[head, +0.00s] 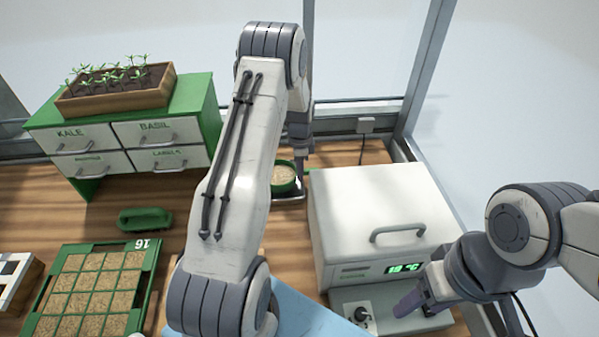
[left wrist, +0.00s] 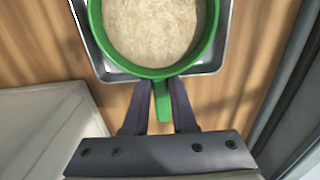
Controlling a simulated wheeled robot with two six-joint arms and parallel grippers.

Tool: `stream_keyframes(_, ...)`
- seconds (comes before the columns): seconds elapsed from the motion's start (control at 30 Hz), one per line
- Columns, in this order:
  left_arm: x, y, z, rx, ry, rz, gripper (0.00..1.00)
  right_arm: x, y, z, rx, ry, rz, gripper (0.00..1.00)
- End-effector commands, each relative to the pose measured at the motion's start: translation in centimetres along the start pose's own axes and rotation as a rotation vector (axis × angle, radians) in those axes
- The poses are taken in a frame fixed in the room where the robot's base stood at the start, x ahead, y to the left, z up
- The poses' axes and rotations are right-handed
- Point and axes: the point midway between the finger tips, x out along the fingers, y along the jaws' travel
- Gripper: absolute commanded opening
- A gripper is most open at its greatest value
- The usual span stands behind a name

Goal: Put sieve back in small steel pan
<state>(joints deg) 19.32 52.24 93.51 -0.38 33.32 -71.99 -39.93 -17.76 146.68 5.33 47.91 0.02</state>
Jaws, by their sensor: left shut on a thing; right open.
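The green sieve (left wrist: 98,20) holds pale grainy material and shows large in the left wrist view. In the head view the sieve (head: 284,188) is partly hidden behind my left arm. My left gripper (left wrist: 160,92) is shut on the sieve's handle; it also shows in the head view (head: 301,166). The small steel pan (left wrist: 215,55) lies under the sieve, its rim showing around it. I cannot tell whether the sieve rests in the pan or hovers above it. My right gripper (head: 420,305) is open and empty in front of the white box.
A white box with a 19 °C display (head: 375,205) stands right of the pan. A green drawer cabinet (head: 205,95) with a wooden seedling planter (head: 115,98) stands back left. A green tray of soil cells (head: 150,270) and a green-handled tool (head: 145,219) lie at the left.

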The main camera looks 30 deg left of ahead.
Motion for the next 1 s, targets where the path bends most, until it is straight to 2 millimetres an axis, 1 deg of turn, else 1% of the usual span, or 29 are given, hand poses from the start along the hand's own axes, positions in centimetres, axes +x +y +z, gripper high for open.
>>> stream_keyframes(0.03, 2.8, 1.0, 0.4, -0.001, -0.008, 0.022, 0.0, 0.8, 0.1, 0.0, 0.0, 0.0, 0.0, 0.6)
stream_keyframes(0.2, 2.9, 1.0, 0.4, -0.001, -0.008, 0.022, 0.0, 0.9, 0.1, 0.1, 0.0, 0.0, 0.0, 0.6)
stream_keyframes(0.23, 3.0, 1.0, 0.4, -0.001, -0.008, 0.023, 0.36, 0.9, 0.1, 0.1, 0.0, 0.0, 0.0, 0.6)
stream_keyframes(0.27, 3.0, 1.0, 0.4, -0.001, -0.008, 0.022, 0.48, 0.9, 0.1, 0.1, 0.0, 0.0, 0.0, 0.6)
stream_keyframes(0.3, 3.0, 1.0, 0.4, -0.001, -0.008, 0.022, 0.54, 0.9, 0.1, 0.1, 0.0, 0.0, 0.0, 0.6)
stream_keyframes(0.77, 2.9, 1.1, 0.0, 0.001, -0.006, 0.022, 0.54, 0.9, 0.1, 0.1, 0.0, 0.0, 0.0, 0.6)
stream_keyframes(0.87, 2.0, 1.1, 0.0, 0.001, -0.005, 0.022, 0.54, 0.2, 0.0, 0.0, 0.0, 0.0, 0.0, 0.6)
stream_keyframes(0.9, 1.4, 1.0, 0.0, 0.001, -0.005, 0.022, 0.54, -0.2, 0.0, 0.0, 0.0, 0.0, 0.0, 0.6)
stream_keyframes(0.97, 1.0, 0.9, 0.1, 0.0, -0.005, 0.019, 0.54, 0.6, 0.0, 0.0, 0.0, 0.001, 0.0, 0.6)
stream_keyframes(1.0, 0.2, 0.9, 0.1, 0.0, -0.005, 0.019, 0.54, 0.9, 0.1, 0.0, 0.0, 0.001, 0.0, 0.6)
